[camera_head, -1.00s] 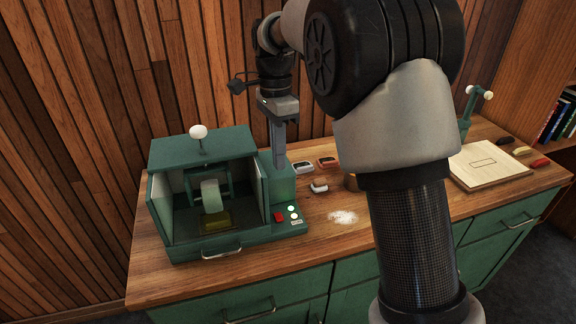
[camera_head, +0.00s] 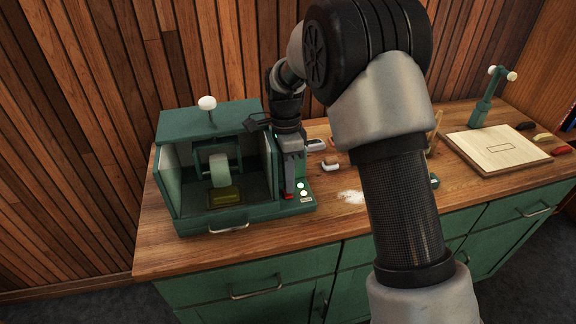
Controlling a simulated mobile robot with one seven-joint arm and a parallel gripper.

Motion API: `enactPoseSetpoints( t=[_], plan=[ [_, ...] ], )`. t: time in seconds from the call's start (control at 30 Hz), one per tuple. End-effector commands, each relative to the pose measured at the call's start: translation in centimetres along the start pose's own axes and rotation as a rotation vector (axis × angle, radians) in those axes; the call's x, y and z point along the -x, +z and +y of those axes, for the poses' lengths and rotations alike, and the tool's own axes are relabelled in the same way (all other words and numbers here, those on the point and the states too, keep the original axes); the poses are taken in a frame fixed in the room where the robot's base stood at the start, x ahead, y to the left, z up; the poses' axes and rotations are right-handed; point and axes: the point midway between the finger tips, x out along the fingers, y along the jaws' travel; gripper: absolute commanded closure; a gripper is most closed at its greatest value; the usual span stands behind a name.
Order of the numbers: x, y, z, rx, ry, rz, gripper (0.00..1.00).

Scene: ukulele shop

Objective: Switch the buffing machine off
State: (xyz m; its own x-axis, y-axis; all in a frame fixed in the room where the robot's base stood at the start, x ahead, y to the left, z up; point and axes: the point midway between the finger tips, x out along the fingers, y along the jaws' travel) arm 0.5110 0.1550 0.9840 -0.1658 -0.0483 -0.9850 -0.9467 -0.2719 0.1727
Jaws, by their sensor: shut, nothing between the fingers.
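The green buffing machine (camera_head: 210,165) stands at the left of the wooden bench, with a pale buffing wheel (camera_head: 219,169) inside its open-fronted housing. At its right front is a small control panel with a red switch (camera_head: 288,197) and two white buttons (camera_head: 302,189). My gripper (camera_head: 289,193) points down over this panel, its shut fingers empty. The fingertips are at or just above the red switch and partly hide it. I cannot tell whether they touch it, or which way the switch is set.
White powder (camera_head: 351,197) lies on the bench (camera_head: 260,245) right of the machine. Small blocks (camera_head: 330,165) lie behind it. A pale board (camera_head: 497,150) and a green stand (camera_head: 487,100) are at the right.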

Motion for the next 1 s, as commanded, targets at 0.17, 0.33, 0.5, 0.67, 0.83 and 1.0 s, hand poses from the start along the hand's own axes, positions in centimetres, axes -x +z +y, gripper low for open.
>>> enactPoseSetpoints(
  t=[0.17, 0.33, 0.5, 0.67, 0.83, 1.0],
  plan=[
    [-1.0, 0.0, 0.0, 0.0, 0.001, 0.0, 1.0],
    [-1.0, 0.0, 0.0, 0.0, 0.0, 0.0, 1.0],
    [-1.1, 0.0, 0.0, 0.001, -0.003, 0.0, 1.0],
    [-2.1, 0.0, 0.2, 0.001, -0.073, 0.0, 1.0],
    [-2.7, 0.1, 0.7, 0.001, -0.19, -0.001, 1.0],
    [-2.7, 0.1, 1.2, 0.001, -0.248, -0.001, 1.0]
  ],
)
